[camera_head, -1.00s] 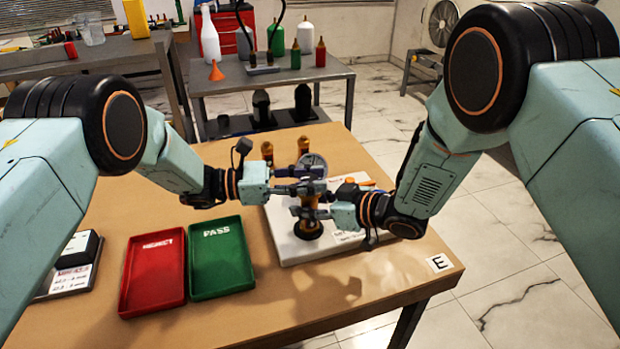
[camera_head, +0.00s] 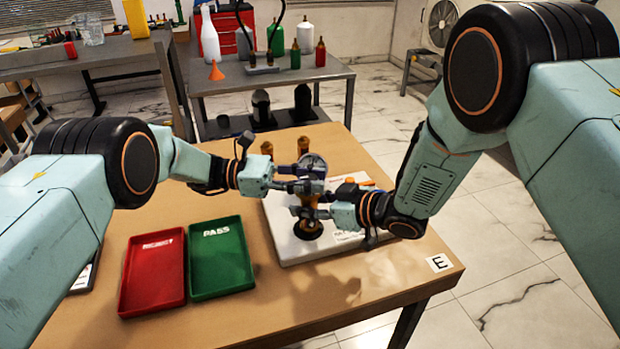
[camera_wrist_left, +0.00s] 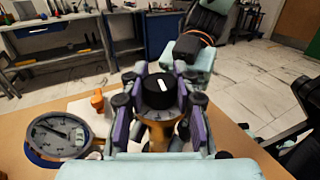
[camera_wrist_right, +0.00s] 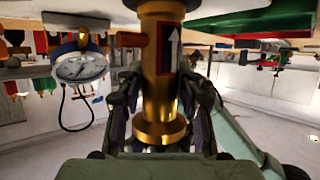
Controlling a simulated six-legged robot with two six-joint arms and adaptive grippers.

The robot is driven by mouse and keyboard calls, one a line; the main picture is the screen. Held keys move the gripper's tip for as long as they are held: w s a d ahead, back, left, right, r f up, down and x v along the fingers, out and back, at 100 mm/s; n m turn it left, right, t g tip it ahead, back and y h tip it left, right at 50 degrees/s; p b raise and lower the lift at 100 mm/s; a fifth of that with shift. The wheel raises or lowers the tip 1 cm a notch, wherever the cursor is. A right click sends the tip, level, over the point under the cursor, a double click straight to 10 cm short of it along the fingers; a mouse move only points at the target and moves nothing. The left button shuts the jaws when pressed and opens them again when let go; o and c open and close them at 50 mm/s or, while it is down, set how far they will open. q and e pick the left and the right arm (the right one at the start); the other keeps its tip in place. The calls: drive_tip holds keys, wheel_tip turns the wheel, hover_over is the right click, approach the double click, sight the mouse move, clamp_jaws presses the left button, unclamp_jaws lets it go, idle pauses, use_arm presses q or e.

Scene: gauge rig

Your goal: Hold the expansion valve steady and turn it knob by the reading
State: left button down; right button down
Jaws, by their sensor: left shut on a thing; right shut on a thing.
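The expansion valve (camera_head: 309,228) stands upright on a white base board (camera_head: 345,244), with a brass body that also shows in the right wrist view (camera_wrist_right: 160,85). Its black knob (camera_wrist_left: 158,90), with a white mark on top, sits between the fingers of my left gripper (camera_wrist_left: 160,105), which is shut on it from the left. My right gripper (camera_wrist_right: 160,125) is shut around the brass body below, coming from the right. A round dial gauge (camera_wrist_left: 58,136) stands beside the valve, and it shows in the right wrist view (camera_wrist_right: 80,68); its exact reading is too small to tell.
A red REJECT tray (camera_head: 153,272) and a green PASS tray (camera_head: 221,259) lie left of the board. Two brown-gold bottle-like parts (camera_head: 303,146) stand behind the valve. A card marked E (camera_head: 439,263) is at the right corner. The front table area is clear.

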use_arm(q)
drive_tip(key=shift+m+g, duration=0.3)
drive_tip(key=shift+g, duration=0.2)
drive_tip(key=c, duration=1)
unclamp_jaws()
drive_tip(key=shift+w+a, duration=0.2)
drive_tip(key=shift+a, duration=1.05)
drive_tip(key=shift+w+a, duration=0.2)
drive_tip(key=shift+a, duration=1.05)
drive_tip(key=shift+w+a, duration=0.2)
drive_tip(key=shift+a, duration=1.05)
drive_tip(key=shift+r, duration=0.1)
